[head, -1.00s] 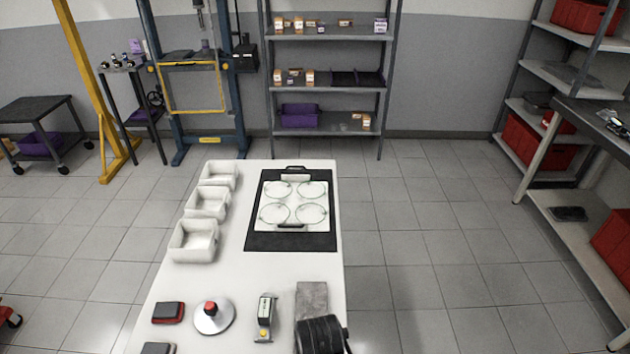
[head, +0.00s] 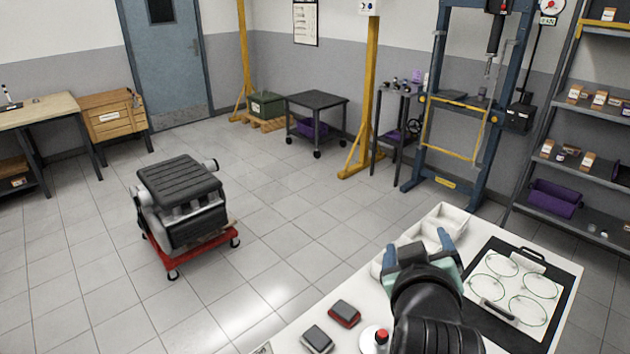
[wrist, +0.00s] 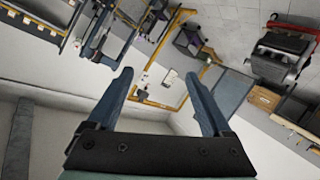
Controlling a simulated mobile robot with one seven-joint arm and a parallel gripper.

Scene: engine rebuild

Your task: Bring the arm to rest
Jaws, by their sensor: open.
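Beyond the fingers the wrist view shows the room tilted, with wall, floor and distant furniture. My arm (head: 440,310) reaches up from the bottom of the head view and hides part of the table.
White bins (head: 448,218) and a black mat (head: 540,258) with ringed white sheet are on the table. A red-topped round device (head: 374,340) and small dark boxes (head: 344,313) lie left of my arm. An engine (head: 182,205) on a red dolly stands on open floor.

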